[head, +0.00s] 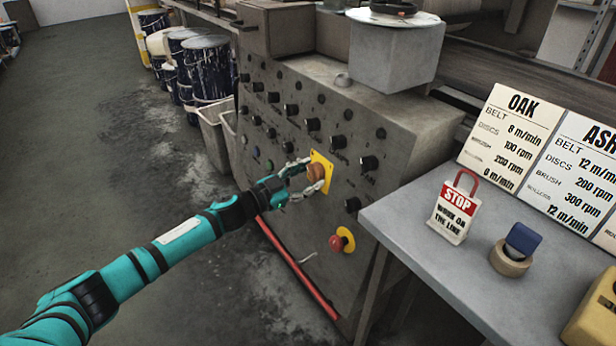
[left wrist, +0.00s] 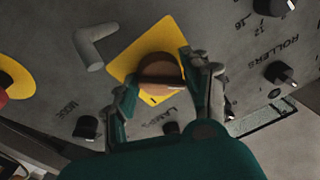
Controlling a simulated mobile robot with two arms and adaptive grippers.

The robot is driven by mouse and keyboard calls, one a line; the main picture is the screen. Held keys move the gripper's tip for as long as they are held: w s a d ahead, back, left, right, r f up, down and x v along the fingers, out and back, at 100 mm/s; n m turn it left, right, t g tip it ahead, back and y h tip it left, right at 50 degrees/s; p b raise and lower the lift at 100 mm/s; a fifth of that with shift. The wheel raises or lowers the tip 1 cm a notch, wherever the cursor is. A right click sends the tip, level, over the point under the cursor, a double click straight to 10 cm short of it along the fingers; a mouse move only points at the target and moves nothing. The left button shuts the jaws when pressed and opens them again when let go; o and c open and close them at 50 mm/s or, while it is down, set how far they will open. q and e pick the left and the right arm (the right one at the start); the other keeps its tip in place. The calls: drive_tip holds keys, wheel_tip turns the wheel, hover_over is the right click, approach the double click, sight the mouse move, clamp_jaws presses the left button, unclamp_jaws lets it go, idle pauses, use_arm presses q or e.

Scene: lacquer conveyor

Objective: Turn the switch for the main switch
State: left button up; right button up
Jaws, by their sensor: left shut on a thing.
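The main switch is a reddish-brown round knob (head: 316,172) on a square yellow plate (head: 327,163) on the sloping front of the grey control panel. My left gripper (head: 308,177) reaches it from the left, with its fingers closed around the knob. In the left wrist view, the knob (left wrist: 160,72) sits between the two fingers of my left gripper (left wrist: 166,84), one on each side. A raised grip bar shows on the knob's face. The yellow plate (left wrist: 134,66) is partly hidden by the knob and fingers. My right gripper is not in view.
Several black knobs (head: 369,163) surround the switch on the panel. A red emergency button (head: 337,243) sits below. At right, a grey table (head: 460,272) holds a STOP padlock tag (head: 455,210), a tape roll (head: 508,262) and speed cards (head: 510,130). Floor at left is clear.

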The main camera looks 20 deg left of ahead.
use_arm(q)
drive_tip(key=m, duration=0.3)
drive_tip(key=shift+m+g+h+p, duration=0.3)
drive_tip(key=shift+m+h+p, duration=0.05)
drive_tip(key=shift+m+h, duration=0.05)
drive_tip(key=shift+m, duration=1)
drive_tip(key=shift+w+m+g+h, duration=0.1)
drive_tip(key=shift+m+g+h, duration=0.25)
drive_tip(key=shift+m, duration=0.75)
drive_tip(key=shift+a+m+g, duration=0.1)
drive_tip(key=shift+m+g, duration=0.25)
drive_tip(key=shift+m, duration=0.65)
drive_tip(key=m, duration=0.4)
drive_tip(key=shift+g, duration=0.3)
drive_tip(key=m+g, duration=0.1)
drive_tip(key=m, duration=0.5)
drive_tip(key=shift+r, duration=0.1)
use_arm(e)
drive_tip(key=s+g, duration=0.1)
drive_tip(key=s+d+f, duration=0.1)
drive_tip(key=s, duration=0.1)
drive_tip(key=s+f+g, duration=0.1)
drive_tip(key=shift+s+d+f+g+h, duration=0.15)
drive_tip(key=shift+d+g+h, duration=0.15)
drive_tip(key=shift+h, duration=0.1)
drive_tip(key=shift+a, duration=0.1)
